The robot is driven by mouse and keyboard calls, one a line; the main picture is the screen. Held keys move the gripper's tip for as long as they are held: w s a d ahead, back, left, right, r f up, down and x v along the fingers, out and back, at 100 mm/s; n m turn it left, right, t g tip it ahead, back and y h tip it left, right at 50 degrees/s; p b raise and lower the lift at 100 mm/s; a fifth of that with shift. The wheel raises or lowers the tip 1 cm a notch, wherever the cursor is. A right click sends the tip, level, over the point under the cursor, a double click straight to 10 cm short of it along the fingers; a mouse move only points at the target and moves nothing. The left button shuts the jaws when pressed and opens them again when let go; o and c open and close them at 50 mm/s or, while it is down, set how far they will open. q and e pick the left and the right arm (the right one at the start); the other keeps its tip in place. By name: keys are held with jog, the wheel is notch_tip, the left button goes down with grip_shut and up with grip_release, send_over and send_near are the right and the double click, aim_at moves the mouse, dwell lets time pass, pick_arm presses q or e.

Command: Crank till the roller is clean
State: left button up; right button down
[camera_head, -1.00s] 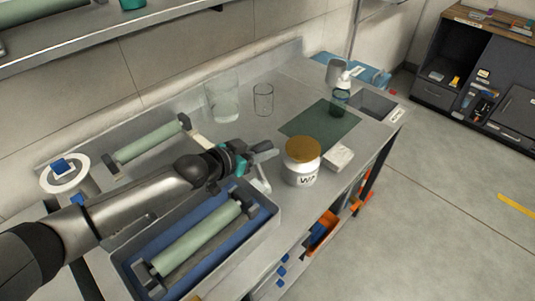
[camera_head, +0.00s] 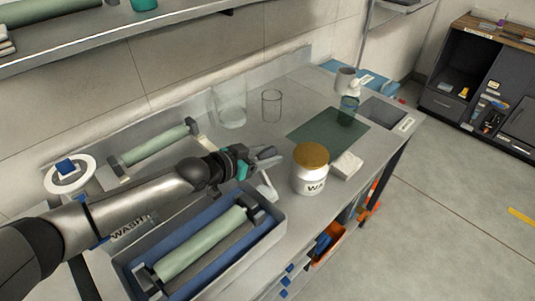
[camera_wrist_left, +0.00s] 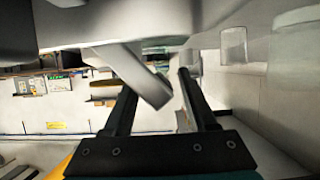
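A pale green roller (camera_head: 203,243) lies across a blue-lined grey wash tray (camera_head: 280,228) in the head view, between dark end brackets. A light grey crank (camera_head: 267,188) stands at the tray's far end. My left gripper (camera_head: 270,158) is just above and beside the crank, its arm reaching over the tray's back side. In the left wrist view its two dark fingers (camera_wrist_left: 160,102) are apart. A grey bar (camera_wrist_left: 145,78), apparently the crank, slants between or just beyond them; contact cannot be told. My right gripper is not in view.
A white jar with a brown lid (camera_head: 311,169) stands right of the gripper, a white block (camera_head: 347,165) beside it. A second green roller (camera_head: 155,145) lies behind my arm. Clear beakers (camera_head: 271,105) and a dark green mat (camera_head: 325,132) are farther back.

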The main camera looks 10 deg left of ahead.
pick_arm(q)
jog(key=shift+s+d+r, duration=0.1)
jog(key=shift+d, duration=0.1)
jog(key=shift+a, duration=0.1)
jog(key=p+v, duration=0.3)
jog(key=v, duration=1.2)
jog(key=shift+a, duration=0.15)
dwell(0.3)
